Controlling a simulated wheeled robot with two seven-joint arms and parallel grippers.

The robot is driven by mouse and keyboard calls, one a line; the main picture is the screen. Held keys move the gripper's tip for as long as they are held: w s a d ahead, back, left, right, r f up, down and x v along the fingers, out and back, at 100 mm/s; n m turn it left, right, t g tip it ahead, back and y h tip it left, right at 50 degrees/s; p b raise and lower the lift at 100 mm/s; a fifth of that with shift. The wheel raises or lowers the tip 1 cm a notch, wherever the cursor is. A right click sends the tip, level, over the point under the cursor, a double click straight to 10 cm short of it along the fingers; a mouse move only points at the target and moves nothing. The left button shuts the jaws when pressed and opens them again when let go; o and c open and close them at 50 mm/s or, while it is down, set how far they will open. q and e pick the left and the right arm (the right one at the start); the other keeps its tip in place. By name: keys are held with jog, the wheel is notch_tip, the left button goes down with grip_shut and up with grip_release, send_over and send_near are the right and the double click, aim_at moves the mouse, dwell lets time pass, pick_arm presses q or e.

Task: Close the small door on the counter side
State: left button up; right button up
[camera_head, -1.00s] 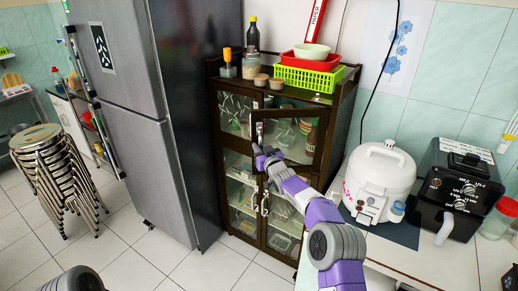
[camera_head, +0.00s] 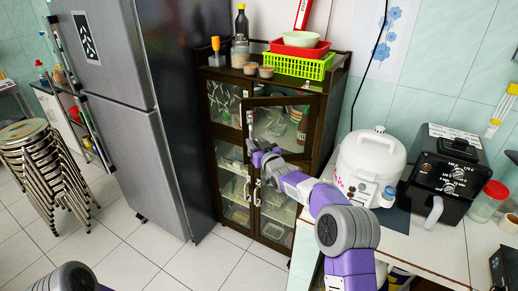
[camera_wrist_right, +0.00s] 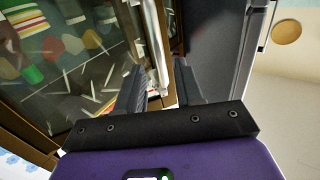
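A dark brown cabinet (camera_head: 212,95) with glass doors stands beside the fridge. Its upper right door (camera_head: 290,98) is ajar, with its left edge swung out toward me. A metal handle (camera_head: 250,122) is on that edge. My right gripper (camera_head: 262,152) is in front of the door's lower left part. In the right wrist view my right gripper (camera_wrist_right: 160,72) has its two fingers apart. The silver handle (camera_wrist_right: 154,40) extends down close to the gap between them; contact cannot be told. My left gripper is out of view.
A tall grey fridge (camera_head: 120,120) stands left of the cabinet. A white cooker (camera_head: 370,165) and black air fryer (camera_head: 445,180) stand on the white counter (camera_head: 420,245) at right. A green basket (camera_head: 300,66) and bottles sit on the cabinet top. Stacked stools (camera_head: 40,170) stand far left.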

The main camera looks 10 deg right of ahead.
jog(key=shift+s+d, duration=0.15)
jog(key=shift+s, duration=0.55)
jog(key=shift+s+d, duration=0.1)
jog(key=shift+s, duration=0.6)
jog(key=s+a+f+m+g, duration=0.1)
jog(key=s+a+f+g, duration=0.15)
jog(key=s+f, duration=0.6)
jog(key=s+a+f+m+g, duration=0.1)
jog(key=s+f+g, duration=0.3)
jog(key=f, duration=0.9)
jog(key=s+a+f+m+g, duration=0.1)
jog(key=s+a+f+g, duration=0.15)
jog(key=s+f, duration=0.65)
jog(key=s+a+f+m+g, duration=0.1)
jog(key=s+f+g, duration=0.3)
jog(key=s, duration=0.9)
jog(key=s+a+f+g, duration=0.2)
jog(key=s+f+g, duration=0.2)
jog(key=s, duration=0.9)
notch_tip(320, 180, down, 3)
jog(key=shift+a+m+y, duration=0.35)
jog(key=shift+m+y, duration=0.05)
